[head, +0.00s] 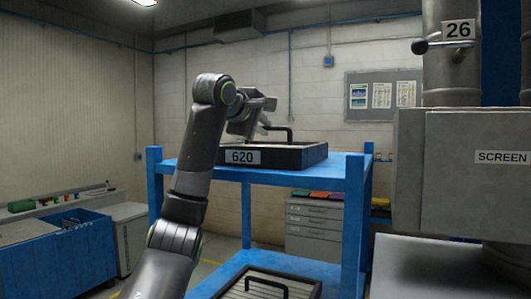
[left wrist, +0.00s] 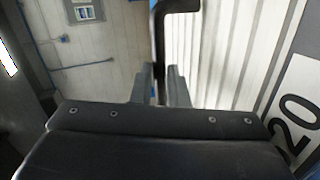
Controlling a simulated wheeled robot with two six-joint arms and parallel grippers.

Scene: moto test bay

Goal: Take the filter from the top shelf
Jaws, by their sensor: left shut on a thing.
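The filter (head: 292,157) is a dark-framed box with a "620" label. It rests on the blue top shelf (head: 300,179) in the head view. Its black bar handle (head: 291,135) stands up from its top. My left gripper (head: 266,126) reaches over the filter from the left and is shut on the handle. In the left wrist view the fingers (left wrist: 160,86) are on either side of the handle (left wrist: 159,45), with the filter's white pleats (left wrist: 222,45) beside it. My right gripper is not in view.
A second filter with a black handle (head: 268,285) lies on the lower shelf. A grey housing marked SCREEN (head: 455,190) stands close at the right. A blue bin (head: 65,260) is at the left, and a grey drawer cabinet (head: 313,222) is behind the rack.

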